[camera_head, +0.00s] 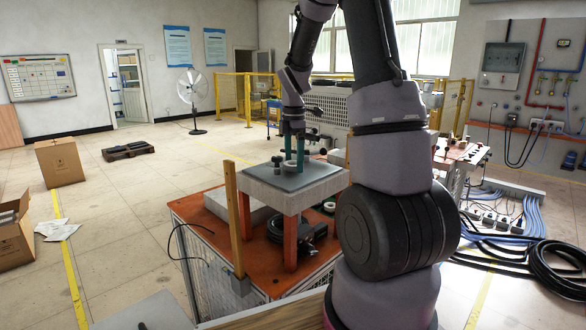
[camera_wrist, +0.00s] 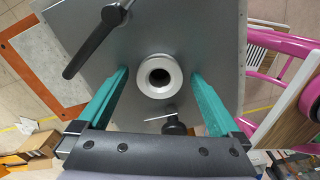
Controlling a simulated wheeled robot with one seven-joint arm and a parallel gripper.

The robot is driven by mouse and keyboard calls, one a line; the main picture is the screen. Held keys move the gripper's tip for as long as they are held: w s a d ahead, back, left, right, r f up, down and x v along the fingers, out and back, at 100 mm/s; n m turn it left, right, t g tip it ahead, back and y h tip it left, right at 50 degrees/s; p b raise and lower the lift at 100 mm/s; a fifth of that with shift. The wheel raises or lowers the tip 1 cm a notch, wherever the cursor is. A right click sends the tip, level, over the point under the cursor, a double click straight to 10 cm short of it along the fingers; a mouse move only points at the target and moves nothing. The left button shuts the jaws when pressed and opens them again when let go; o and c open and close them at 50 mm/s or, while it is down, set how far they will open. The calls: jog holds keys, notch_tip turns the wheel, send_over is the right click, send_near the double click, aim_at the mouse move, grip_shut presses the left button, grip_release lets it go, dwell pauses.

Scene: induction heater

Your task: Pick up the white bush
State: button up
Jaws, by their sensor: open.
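The white bush (camera_wrist: 142,80) is a short white ring with a dark centre hole. It sits on the grey plate (camera_wrist: 220,40) in the wrist view. In the head view the bush (camera_head: 288,166) is small and partly hidden by my gripper (camera_head: 294,160), which hangs over the small raised table. In the wrist view my gripper (camera_wrist: 160,76) is open, with one teal finger on each side of the bush and a visible gap at both sides. It points down at the plate. I cannot tell how far the fingertips are above the plate.
A black-handled tool (camera_wrist: 92,42) lies on the plate left of the bush, and a dark knob (camera_wrist: 173,124) is close below it. A wooden post (camera_head: 236,215) stands beside the raised table. Another white ring (camera_head: 329,207) lies on the orange bench (camera_head: 190,207) underneath.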

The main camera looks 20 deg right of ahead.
jog(key=c, duration=1.6)
notch_tip(320, 180, up, 17)
jog(key=shift+r, duration=0.3)
jog(key=shift+s, duration=0.1)
